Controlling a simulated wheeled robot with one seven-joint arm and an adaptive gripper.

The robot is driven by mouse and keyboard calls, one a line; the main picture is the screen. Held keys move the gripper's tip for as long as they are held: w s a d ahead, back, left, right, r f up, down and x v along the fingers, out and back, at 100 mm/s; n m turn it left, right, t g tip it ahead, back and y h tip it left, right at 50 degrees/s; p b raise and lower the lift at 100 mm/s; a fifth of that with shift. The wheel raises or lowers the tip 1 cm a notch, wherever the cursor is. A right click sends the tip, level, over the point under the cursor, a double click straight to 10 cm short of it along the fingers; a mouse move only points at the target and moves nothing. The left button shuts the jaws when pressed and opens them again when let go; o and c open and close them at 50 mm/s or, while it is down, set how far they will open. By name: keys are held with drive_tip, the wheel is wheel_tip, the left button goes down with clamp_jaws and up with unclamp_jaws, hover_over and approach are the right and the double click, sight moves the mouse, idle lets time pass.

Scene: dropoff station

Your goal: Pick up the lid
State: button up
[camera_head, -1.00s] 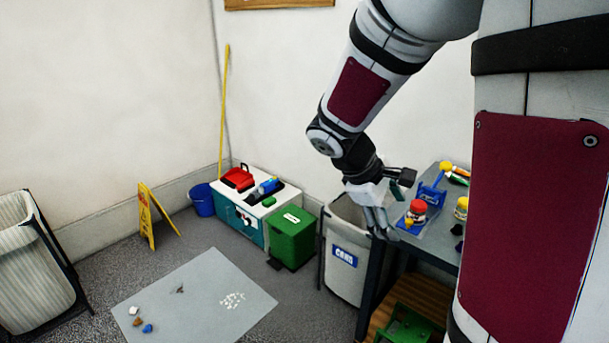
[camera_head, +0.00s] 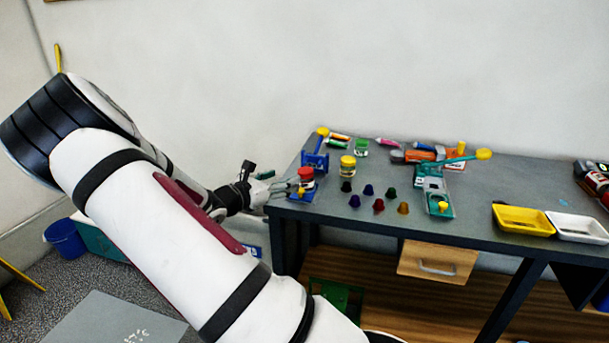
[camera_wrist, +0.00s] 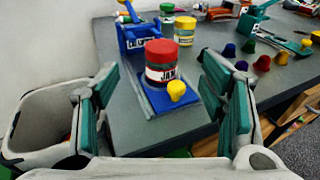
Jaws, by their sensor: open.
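A red lid (camera_wrist: 161,50) sits on a jar labelled JAM (camera_wrist: 162,73). The jar stands on a blue base (camera_wrist: 150,95) with a yellow knob (camera_wrist: 176,90) in front of it. The red lid also shows in the head view (camera_head: 306,172) at the table's left end. My gripper (camera_wrist: 163,100) is open and empty, its green-padded fingers spread left and right of the jar in the wrist view and apart from it. In the head view my gripper (camera_head: 284,188) is just left of the jar. A second jar (camera_wrist: 185,32) with a yellow lid stands behind it.
A blue stand (camera_head: 314,160) is behind the jar. Several coloured cups (camera_head: 379,206) stand to the right on the grey table (camera_head: 490,180). Yellow (camera_head: 524,220) and white trays (camera_head: 577,228) lie farther right. A grey bin (camera_wrist: 42,118) is below left.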

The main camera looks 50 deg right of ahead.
sight(303, 172)
drive_tip(key=d, duration=0.4)
drive_tip(key=d+f, duration=0.1)
drive_tip(key=d, duration=0.1)
drive_tip(key=shift+s+d+f+b, duration=0.1)
drive_tip(key=shift+d+f+b, duration=0.15)
drive_tip(key=shift+d, duration=1.05)
drive_tip(key=shift+d+f+b, duration=0.1)
drive_tip(key=shift+d+f, duration=0.15)
drive_tip(key=shift+d, duration=1)
drive_tip(key=shift+c, duration=0.2)
drive_tip(key=c, duration=0.8)
